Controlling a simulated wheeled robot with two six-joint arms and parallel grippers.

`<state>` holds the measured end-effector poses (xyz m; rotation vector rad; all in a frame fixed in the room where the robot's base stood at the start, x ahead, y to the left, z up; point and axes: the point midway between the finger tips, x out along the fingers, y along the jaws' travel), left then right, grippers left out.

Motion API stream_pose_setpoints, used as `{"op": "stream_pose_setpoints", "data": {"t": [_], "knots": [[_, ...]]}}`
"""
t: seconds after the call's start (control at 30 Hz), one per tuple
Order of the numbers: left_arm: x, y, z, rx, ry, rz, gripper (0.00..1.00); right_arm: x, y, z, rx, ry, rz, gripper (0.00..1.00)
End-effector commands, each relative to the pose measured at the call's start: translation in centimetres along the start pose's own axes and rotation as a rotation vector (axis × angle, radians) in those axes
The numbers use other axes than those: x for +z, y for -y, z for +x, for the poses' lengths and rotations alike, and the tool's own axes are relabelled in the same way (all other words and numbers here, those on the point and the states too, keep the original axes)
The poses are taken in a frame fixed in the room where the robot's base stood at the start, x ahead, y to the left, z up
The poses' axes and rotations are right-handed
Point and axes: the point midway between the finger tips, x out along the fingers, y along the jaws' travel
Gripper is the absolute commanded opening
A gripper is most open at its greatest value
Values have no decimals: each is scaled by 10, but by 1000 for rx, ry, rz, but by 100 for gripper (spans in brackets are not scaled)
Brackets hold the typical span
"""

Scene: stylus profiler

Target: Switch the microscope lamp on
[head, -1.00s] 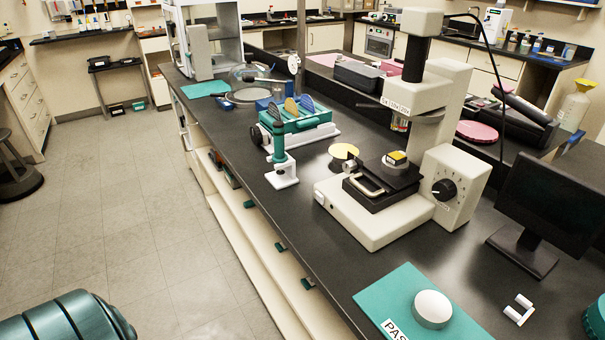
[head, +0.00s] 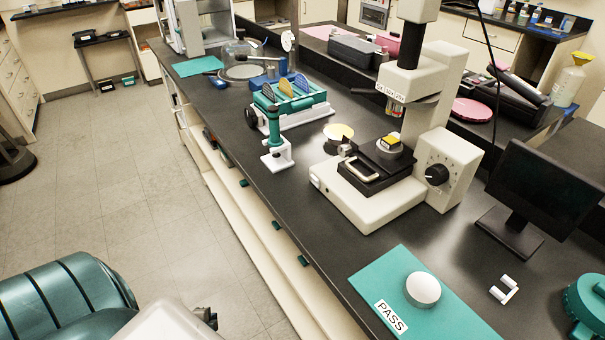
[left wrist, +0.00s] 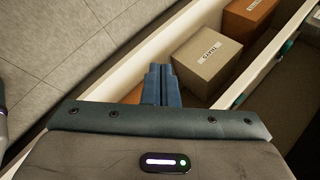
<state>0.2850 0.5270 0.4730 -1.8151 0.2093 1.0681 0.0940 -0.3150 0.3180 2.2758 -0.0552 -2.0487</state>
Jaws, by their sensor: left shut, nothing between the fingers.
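The cream microscope (head: 365,200) stands on the black bench, with a dark stage carrying a small yellow-topped sample (head: 390,143). A black round knob (head: 438,174) is on the face of the box at its right side. A small detail (head: 316,180) shows on the left end of its base, too small to make out. My left gripper (head: 207,317) is low at the bottom of the head view, beside the bench and well away from the microscope. In the left wrist view its fingers (left wrist: 160,84) are together and empty. My right gripper is out of view.
A teal PASS mat (head: 455,318) with a white disc (head: 423,289) lies in front of the microscope. A black monitor (head: 540,190) stands at right, a teal rack (head: 290,105) behind left. In the left wrist view, labelled boxes (left wrist: 206,60) sit on a shelf below the fingers.

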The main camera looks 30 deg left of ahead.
Motion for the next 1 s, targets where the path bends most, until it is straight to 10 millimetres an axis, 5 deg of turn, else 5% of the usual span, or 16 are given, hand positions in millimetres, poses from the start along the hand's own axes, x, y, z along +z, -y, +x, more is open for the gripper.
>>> {"op": "stream_pose_setpoints", "data": {"t": [0.03, 0.2, 0.4, 0.53, 0.7, 1.0], "knots": [[-8, 58, -15, -71, -51, 143, 0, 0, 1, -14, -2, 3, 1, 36], [-59, 200, -66, -289, -203, 653, 0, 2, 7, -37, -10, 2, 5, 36], [-142, 309, -153, -521, -333, 1271, 0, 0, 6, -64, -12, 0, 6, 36], [-193, 347, -213, -664, -377, 1642, 0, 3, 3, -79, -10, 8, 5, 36], [-238, 368, -272, -812, -388, 1987, 0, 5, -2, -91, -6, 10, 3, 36], [-261, 374, -302, -905, -374, 2171, 0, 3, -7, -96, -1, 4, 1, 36]]}}
